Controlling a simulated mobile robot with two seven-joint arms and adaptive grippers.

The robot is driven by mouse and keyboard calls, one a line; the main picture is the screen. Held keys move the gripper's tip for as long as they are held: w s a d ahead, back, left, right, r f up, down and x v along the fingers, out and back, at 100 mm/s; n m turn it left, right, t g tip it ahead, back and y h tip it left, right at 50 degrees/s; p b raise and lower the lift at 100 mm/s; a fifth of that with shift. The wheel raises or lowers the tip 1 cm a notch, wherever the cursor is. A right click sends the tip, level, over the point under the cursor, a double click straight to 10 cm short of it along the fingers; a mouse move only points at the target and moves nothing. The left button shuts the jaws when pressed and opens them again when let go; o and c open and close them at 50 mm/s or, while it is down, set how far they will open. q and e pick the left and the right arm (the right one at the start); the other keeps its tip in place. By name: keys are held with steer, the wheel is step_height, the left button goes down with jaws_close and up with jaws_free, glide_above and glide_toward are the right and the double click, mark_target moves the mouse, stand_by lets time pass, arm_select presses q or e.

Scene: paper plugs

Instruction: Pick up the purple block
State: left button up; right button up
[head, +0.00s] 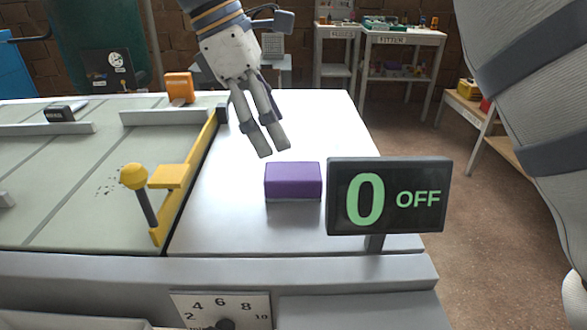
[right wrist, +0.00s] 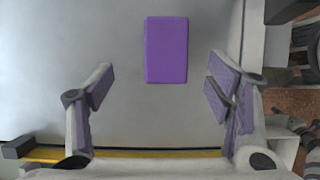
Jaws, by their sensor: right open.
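The purple block (head: 293,181) lies on the white tabletop (head: 330,120), left of the display in the head view. It also shows in the right wrist view (right wrist: 166,50), upright in the upper middle of the picture. My right gripper (head: 273,148) is above the table, a little behind and left of the block in the head view. In the right wrist view its two fingers (right wrist: 161,88) are spread wide and empty. The block appears beyond the fingertips, within the gap's width. My left gripper is not in view.
A display (head: 389,196) reading "0 OFF" stands at the table's front, right of the block. A yellow rail (head: 185,185) and a yellow-knobbed lever (head: 135,178) border the left side. An orange block (head: 179,88) sits farther back. White surface around the purple block is clear.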

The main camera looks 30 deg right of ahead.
mark_target(292, 171)
steer(key=x, duration=0.9)
steer(key=shift+s+a, duration=0.4)
steer(key=c, duration=1.3)
